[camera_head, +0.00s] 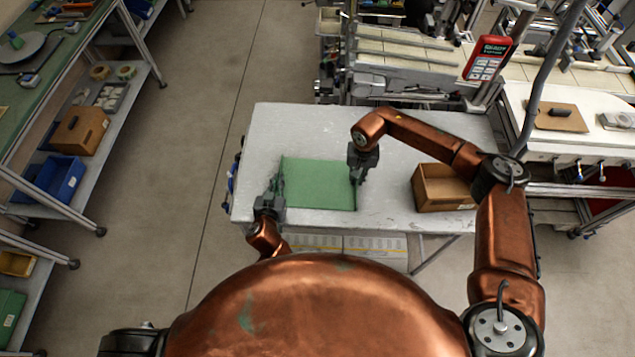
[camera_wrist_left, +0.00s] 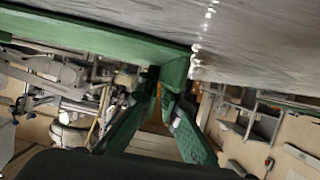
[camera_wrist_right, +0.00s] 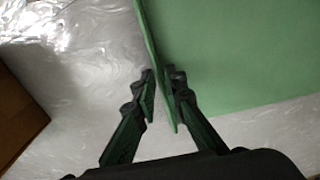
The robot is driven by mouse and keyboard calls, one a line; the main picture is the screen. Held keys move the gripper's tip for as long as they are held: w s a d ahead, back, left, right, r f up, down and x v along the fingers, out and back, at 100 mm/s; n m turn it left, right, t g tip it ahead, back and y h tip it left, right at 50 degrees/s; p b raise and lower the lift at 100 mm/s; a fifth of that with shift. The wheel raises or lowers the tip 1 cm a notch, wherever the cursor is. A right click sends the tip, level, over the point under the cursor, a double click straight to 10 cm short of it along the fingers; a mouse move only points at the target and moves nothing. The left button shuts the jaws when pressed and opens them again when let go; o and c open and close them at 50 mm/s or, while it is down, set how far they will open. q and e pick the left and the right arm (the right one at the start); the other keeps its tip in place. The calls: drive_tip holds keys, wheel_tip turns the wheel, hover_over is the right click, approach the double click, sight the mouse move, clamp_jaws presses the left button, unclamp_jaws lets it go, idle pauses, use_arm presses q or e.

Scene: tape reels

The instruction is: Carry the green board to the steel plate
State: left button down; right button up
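The green board (camera_head: 318,184) lies flat, on or just above the white table top; I cannot tell if there is a gap. It has thin raised edges. My left gripper (camera_head: 277,187) is at its left edge; in the left wrist view its fingertips (camera_wrist_left: 161,76) close together at the board's edge (camera_wrist_left: 110,40). My right gripper (camera_head: 358,172) is at the right edge; in the right wrist view its fingertips (camera_wrist_right: 162,78) pinch the upright rim, with the green face (camera_wrist_right: 240,55) to the right. I cannot make out the steel plate for certain.
A brown open box (camera_head: 440,188) stands on the white table (camera_head: 275,125), right of the board. The table is clear behind the board. A workbench with shelves (camera_head: 60,140) is at the left. A conveyor (camera_head: 405,60) and another bench (camera_head: 600,150) lie beyond and right.

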clamp_jaws()
drive_tip(key=shift+r, duration=0.1)
